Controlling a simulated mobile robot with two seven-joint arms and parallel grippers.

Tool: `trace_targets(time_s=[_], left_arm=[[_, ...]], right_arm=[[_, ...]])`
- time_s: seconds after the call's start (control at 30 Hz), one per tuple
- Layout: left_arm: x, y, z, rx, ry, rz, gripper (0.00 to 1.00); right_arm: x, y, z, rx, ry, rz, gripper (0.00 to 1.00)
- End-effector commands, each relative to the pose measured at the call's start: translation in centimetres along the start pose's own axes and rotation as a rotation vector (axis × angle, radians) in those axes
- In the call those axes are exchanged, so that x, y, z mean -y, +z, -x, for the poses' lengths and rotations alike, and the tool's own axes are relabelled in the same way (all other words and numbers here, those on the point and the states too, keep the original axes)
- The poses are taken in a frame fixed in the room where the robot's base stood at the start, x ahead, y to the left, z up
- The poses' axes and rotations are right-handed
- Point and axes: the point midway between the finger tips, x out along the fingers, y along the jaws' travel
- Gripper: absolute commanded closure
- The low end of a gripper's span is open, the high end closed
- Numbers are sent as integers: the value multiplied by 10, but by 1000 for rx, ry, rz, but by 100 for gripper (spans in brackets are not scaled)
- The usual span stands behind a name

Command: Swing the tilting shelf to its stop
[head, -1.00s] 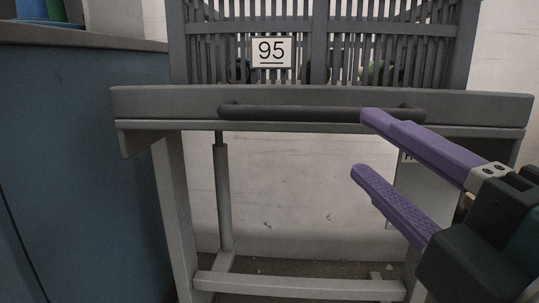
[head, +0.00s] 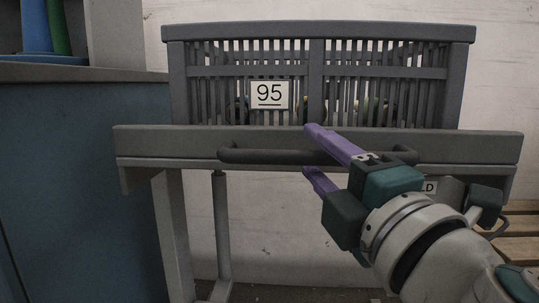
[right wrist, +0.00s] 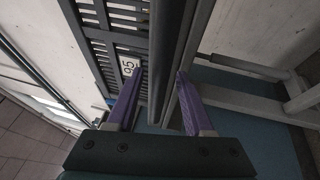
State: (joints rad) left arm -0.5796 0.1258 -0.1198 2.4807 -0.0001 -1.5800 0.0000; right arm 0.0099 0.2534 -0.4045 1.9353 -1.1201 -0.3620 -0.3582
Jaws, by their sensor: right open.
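The tilting shelf (head: 150,141) is a grey tray edge with a slatted back. It carries a white "95" sign (head: 269,95). A dark bar handle (head: 265,156) runs along its front. My right gripper (head: 308,149) is open at the right half of the handle, one purple finger above the bar's height and one below. In the right wrist view, the shelf's slats (right wrist: 97,52) show at left, and a dark bar passes between the open fingers (right wrist: 160,75). I cannot tell whether either finger touches it. My left gripper is not in view.
A blue cabinet (head: 80,190) with a grey top stands close on the left. Grey legs (head: 172,230) and a thin rod (head: 222,235) stand under the shelf. Wooden slats (head: 522,235) show at the right. A pale wall is behind.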

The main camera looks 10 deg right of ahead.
Motion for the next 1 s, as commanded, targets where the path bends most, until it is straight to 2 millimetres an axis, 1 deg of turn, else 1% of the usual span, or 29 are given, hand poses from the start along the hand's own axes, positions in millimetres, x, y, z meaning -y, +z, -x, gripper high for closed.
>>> trace_targets(time_s=[0.07,0.1,0.53,0.57,1.0], left_arm=[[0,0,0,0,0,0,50],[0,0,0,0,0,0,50],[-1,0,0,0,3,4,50],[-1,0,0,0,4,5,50],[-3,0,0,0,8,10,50]], right_arm=[[0,0,0,0,0,0,48],[0,0,0,0,0,0,50],[0,0,0,0,0,0,98],[0,0,0,0,0,0,100],[0,0,0,0,0,0,100]])
